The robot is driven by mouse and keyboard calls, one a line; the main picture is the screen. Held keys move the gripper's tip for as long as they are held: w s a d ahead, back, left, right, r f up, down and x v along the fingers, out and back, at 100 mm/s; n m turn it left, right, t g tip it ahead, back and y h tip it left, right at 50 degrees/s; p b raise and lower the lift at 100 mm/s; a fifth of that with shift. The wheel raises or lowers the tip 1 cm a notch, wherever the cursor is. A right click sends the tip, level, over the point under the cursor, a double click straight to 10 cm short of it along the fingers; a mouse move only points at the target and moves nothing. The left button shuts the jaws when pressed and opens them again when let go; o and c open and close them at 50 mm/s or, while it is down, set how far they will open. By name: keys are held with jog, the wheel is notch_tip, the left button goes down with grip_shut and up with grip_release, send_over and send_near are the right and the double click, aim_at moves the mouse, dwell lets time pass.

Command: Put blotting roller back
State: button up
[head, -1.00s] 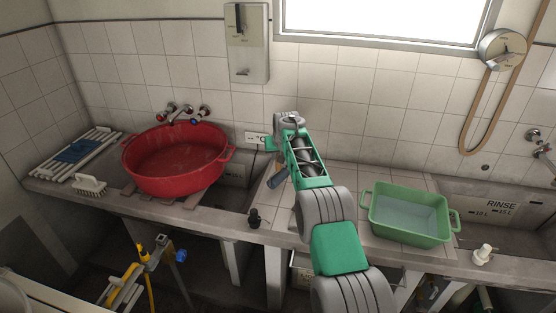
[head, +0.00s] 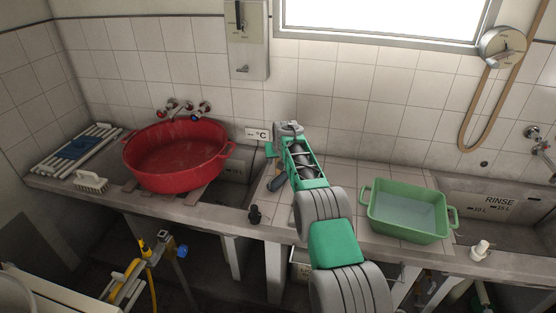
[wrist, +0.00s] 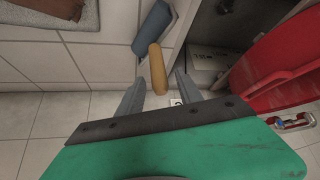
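What looks like the blotting roller, a blue-grey cylinder (wrist: 152,28) with a tan handle (wrist: 157,70), lies on the tiled ledge between the tubs. In the head view its blue-grey part (head: 276,183) shows just below my wrist. My gripper (wrist: 159,79) is open in the wrist view, one finger on each side of the handle's end. I cannot tell whether either finger touches it.
A red tub (head: 178,158) stands left and a green basin (head: 408,210) right. A brush (head: 91,181) and a white rack with a blue cloth (head: 76,150) are at the far left. A dark knob-like thing (head: 255,214) stands at the ledge's front edge. The tiled wall is close behind.

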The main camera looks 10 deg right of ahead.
jog(key=shift+s+r, duration=0.25)
jog(key=shift+r, duration=0.4)
jog(key=s+r+b, duration=0.3)
jog(key=s+r, duration=1.1)
jog(key=s, duration=0.3)
jog(key=s+f+g, duration=0.1)
jog(key=s+f, duration=0.2)
jog(key=s, duration=1.4)
jog(key=s+f+g, duration=0.2)
jog(key=s+f, duration=0.1)
jog(key=s, duration=1.4)
jog(key=shift+s+f, duration=0.3)
jog(key=shift+s, duration=0.05)
jog(key=shift+a, duration=0.1)
